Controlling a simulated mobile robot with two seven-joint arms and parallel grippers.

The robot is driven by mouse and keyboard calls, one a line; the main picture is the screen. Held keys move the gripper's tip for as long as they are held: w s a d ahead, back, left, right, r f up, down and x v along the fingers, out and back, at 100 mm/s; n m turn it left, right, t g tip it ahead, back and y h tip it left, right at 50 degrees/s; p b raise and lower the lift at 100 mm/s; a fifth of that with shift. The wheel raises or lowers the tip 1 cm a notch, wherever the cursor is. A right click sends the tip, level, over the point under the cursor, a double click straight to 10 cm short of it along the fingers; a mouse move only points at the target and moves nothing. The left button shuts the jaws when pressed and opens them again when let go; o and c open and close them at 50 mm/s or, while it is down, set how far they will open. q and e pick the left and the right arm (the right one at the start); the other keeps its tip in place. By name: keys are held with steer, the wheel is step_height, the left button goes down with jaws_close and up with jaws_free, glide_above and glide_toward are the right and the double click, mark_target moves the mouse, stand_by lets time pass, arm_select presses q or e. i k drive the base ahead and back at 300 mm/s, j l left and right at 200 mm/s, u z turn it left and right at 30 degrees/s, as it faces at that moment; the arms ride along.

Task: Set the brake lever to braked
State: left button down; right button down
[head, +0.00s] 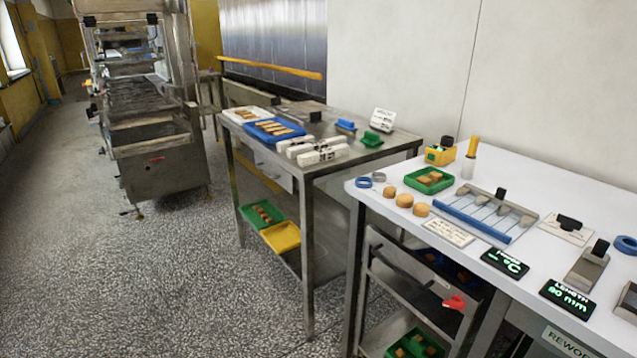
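A small red lever-like part (454,302) sits on the front of a dark metal rack (405,279) under the white table. It is the only thing here that looks like it could be the brake lever, but no label on it can be read. It is too small to tell which setting it is in. Neither of my grippers is in the head view.
The white table (574,257) above the rack holds a green tray (411,181), round buns, a slicer frame and two digital displays. A steel table (380,152) with trays stands to its left. A conveyor machine (150,170) is farther back. The speckled floor (160,290) at left is clear.

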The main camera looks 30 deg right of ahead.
mark_target(456, 303)
steer(key=z, duration=1.65)
